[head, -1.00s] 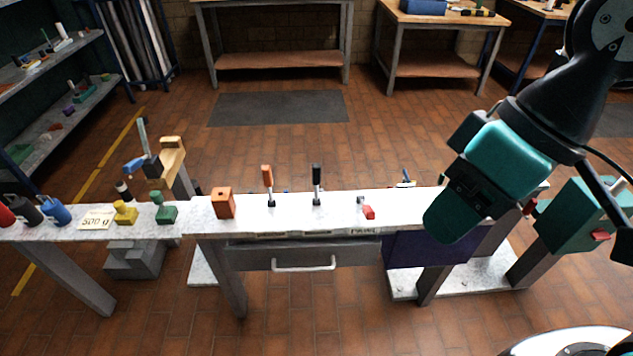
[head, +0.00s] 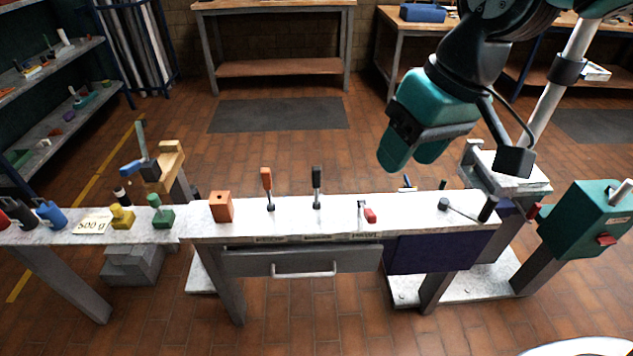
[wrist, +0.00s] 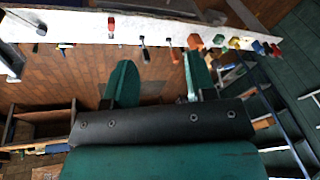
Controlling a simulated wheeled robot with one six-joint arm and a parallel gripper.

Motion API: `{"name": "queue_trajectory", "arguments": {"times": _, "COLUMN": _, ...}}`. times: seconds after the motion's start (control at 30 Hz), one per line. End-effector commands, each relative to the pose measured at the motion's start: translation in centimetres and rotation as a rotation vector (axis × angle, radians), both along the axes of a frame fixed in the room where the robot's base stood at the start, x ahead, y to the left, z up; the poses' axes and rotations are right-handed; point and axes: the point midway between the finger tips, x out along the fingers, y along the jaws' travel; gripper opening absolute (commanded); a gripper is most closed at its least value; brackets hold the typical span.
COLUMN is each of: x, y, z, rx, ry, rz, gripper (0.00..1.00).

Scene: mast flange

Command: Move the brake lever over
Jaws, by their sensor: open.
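Several levers stand on the white bench top (head: 340,221): an orange-handled lever (head: 267,181), a black-handled lever (head: 317,178) and a low red-handled lever (head: 369,215). A dark bar with a round knob (head: 444,204) lies flat at the right end. The labels on the bench's front edge are too small to read, so I cannot tell which is the brake lever. My gripper (head: 408,158) hangs above and behind the red-handled lever, apart from everything. In the wrist view its two teal fingers (wrist: 160,80) are spread and empty, with the red (wrist: 111,25) and black (wrist: 143,45) handles beyond.
An orange block (head: 222,207) stands left of the levers. Green (head: 163,216) and yellow (head: 122,217) weights stand further left. A drawer (head: 300,262) is under the bench top. A teal box (head: 588,220) on a post stands at right. Space above the levers is clear.

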Motion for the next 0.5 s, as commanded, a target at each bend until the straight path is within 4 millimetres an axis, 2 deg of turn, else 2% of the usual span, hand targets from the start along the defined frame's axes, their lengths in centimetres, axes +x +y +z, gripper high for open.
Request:
{"name": "queue_trajectory", "arguments": {"times": 0.03, "x": 3.7, "y": 1.2, "z": -2.3, "rx": -0.028, "ry": -0.013, "rz": -0.051, "gripper": 0.51}}
{"name": "queue_trajectory", "arguments": {"times": 0.1, "x": 8.4, "y": 2.7, "z": -4.2, "rx": -0.062, "ry": -0.048, "rz": -0.138, "gripper": 0.51}}
{"name": "queue_trajectory", "arguments": {"times": 0.2, "x": 14.2, "y": 5.0, "z": -7.2, "rx": -0.1, "ry": -0.1, "rz": -0.254, "gripper": 0.51}}
{"name": "queue_trajectory", "arguments": {"times": 0.33, "x": 19.5, "y": 7.7, "z": -10.6, "rx": -0.13, "ry": -0.162, "rz": -0.378, "gripper": 0.51}}
{"name": "queue_trajectory", "arguments": {"times": 0.4, "x": 21.3, "y": 8.7, "z": -11.9, "rx": -0.139, "ry": -0.187, "rz": -0.425, "gripper": 0.51}}
{"name": "queue_trajectory", "arguments": {"times": 0.5, "x": 22.7, "y": 9.5, "z": -13.0, "rx": -0.144, "ry": -0.212, "rz": -0.468, "gripper": 0.51}}
